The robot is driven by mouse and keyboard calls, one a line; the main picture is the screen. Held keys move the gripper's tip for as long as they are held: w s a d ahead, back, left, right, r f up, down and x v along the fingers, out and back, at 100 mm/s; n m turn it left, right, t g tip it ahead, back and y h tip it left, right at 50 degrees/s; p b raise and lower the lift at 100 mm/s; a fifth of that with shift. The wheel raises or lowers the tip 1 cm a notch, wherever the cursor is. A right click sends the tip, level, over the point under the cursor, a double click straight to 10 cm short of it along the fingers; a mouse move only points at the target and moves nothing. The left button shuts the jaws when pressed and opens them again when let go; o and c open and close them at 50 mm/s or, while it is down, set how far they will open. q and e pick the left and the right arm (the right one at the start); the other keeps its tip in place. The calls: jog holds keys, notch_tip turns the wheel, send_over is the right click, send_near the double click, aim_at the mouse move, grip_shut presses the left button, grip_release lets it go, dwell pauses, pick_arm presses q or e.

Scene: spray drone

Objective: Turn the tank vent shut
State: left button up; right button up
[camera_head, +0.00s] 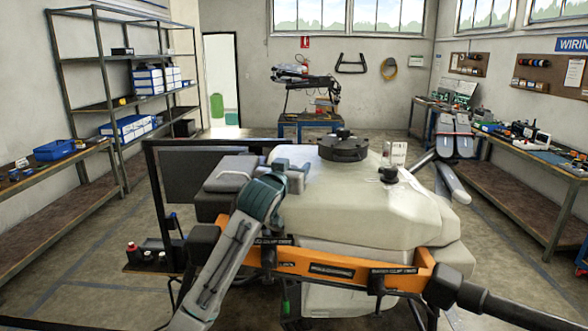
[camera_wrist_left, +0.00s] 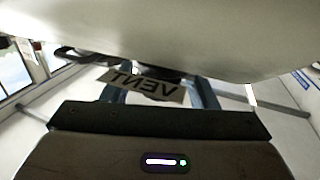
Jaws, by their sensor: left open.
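The pale tank (camera_head: 350,205) of the drone fills the middle of the head view. A small black vent knob (camera_head: 389,175) stands on its right part, with a small label card (camera_head: 395,153) behind it. A wide black cap (camera_head: 344,147) sits farther back on top. My left gripper (camera_head: 296,174) is over the tank's left part, apart from the vent and to its left. In the left wrist view its two fingers (camera_wrist_left: 160,94) are spread and empty. The VENT label (camera_wrist_left: 145,85) shows upside down beyond them, under the tank's pale surface (camera_wrist_left: 160,35).
An orange bar (camera_head: 330,269) with black clamps crosses in front of the tank. A grey box-like part (camera_head: 230,174) lies left of the tank. Shelving (camera_head: 125,100) stands on the left, a workbench (camera_head: 530,170) on the right. The air above the tank is clear.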

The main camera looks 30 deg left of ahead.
pick_arm(q)
jog(key=b+v, duration=0.4)
jog(key=v, duration=0.5)
jog(key=shift+s+d, duration=0.15)
jog(key=shift+s, duration=0.15)
jog(key=shift+f, duration=0.1)
